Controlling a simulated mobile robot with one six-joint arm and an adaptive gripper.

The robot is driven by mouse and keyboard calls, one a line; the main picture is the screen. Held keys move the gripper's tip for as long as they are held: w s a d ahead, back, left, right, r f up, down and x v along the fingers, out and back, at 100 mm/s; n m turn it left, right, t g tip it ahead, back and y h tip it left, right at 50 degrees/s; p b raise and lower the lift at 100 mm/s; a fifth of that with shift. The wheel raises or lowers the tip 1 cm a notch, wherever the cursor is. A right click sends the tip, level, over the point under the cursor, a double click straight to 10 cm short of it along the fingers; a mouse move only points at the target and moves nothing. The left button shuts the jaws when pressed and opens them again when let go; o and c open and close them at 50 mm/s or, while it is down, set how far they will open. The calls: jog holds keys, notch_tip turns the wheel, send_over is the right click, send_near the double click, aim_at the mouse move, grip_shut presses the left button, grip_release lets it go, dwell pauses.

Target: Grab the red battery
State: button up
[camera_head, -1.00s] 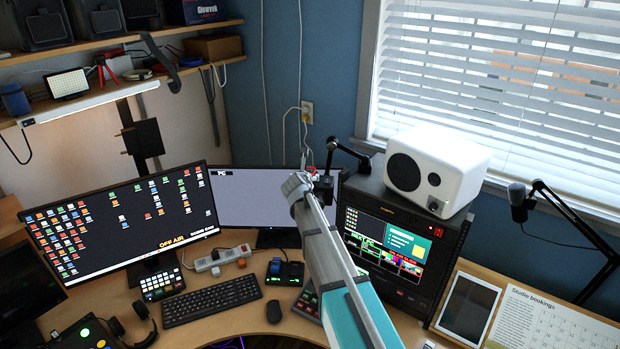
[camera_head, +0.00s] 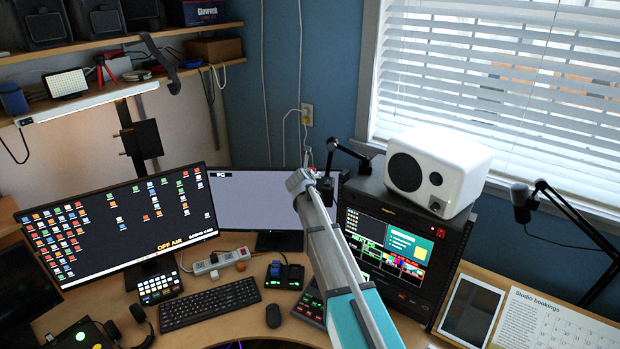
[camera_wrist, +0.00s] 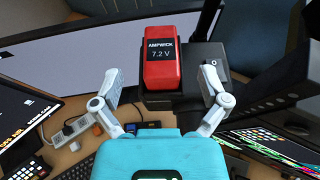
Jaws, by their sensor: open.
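In the wrist view the red battery (camera_wrist: 163,52), marked "AMPWICK 7.2 V", sits against a black block (camera_wrist: 190,70) between and a little beyond my fingers. My gripper (camera_wrist: 162,72) is open, with one grey-white finger on each side of the battery and a visible gap on both sides. Nothing is held. In the head view my gripper (camera_head: 304,180) is in front of the right-hand monitor, and the battery is hidden or too small to make out there.
A black mic arm (camera_head: 345,150) and a rack (camera_head: 455,240) with a white speaker (camera_head: 437,170) stand close to the right of my gripper. Two monitors (camera_head: 120,225) are to the left. A keyboard (camera_head: 210,303) and a charger with a blue battery (camera_head: 275,268) lie on the desk below.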

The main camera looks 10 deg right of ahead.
jog(key=b+x, duration=0.1)
jog(key=x, duration=0.4)
jog(key=shift+b, duration=0.35)
jog(key=shift+s, duration=0.1)
grip_shut()
dwell(0.4)
